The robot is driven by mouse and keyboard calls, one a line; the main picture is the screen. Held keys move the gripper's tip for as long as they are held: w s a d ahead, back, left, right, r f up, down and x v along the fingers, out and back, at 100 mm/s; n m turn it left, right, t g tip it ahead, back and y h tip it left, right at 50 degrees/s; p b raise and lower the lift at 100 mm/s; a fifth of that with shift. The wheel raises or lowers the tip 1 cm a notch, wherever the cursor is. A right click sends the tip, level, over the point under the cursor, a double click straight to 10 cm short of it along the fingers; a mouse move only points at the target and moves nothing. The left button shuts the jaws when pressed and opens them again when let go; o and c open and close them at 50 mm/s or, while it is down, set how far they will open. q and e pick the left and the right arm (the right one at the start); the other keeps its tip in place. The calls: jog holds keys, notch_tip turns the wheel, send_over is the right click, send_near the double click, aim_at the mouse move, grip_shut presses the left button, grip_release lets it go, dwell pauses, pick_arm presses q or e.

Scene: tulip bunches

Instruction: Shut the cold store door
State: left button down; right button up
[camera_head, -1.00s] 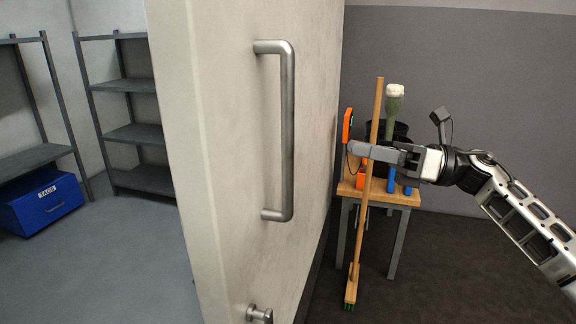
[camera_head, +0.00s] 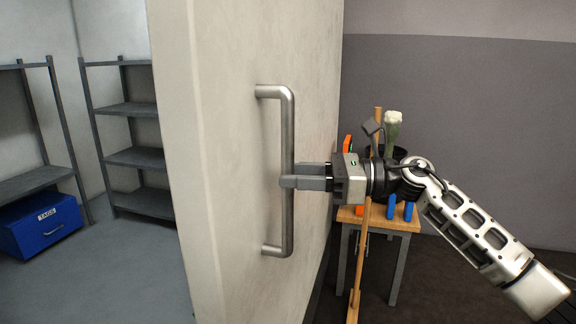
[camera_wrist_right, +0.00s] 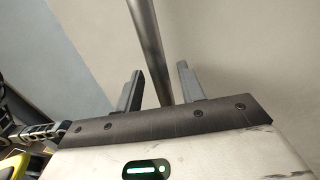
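The cold store door (camera_head: 225,160) stands open, a thick pale panel with its edge toward me. Its long vertical metal bar handle (camera_head: 289,130) is on the face to the right. My right gripper (camera_head: 290,176) is at the middle of the handle, one finger seen in front of the bar and one behind it. In the right wrist view the handle (camera_wrist_right: 150,50) runs between the two fingers (camera_wrist_right: 159,83), which are apart with gaps beside the bar. My left gripper is not in view.
Right of the door, behind my right arm, a small wooden table (camera_head: 405,222) holds several items, and a broom (camera_head: 357,275) leans there.

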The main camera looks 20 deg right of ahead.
jog(key=shift+x, duration=0.9)
jog(key=shift+c, duration=0.3)
grip_shut()
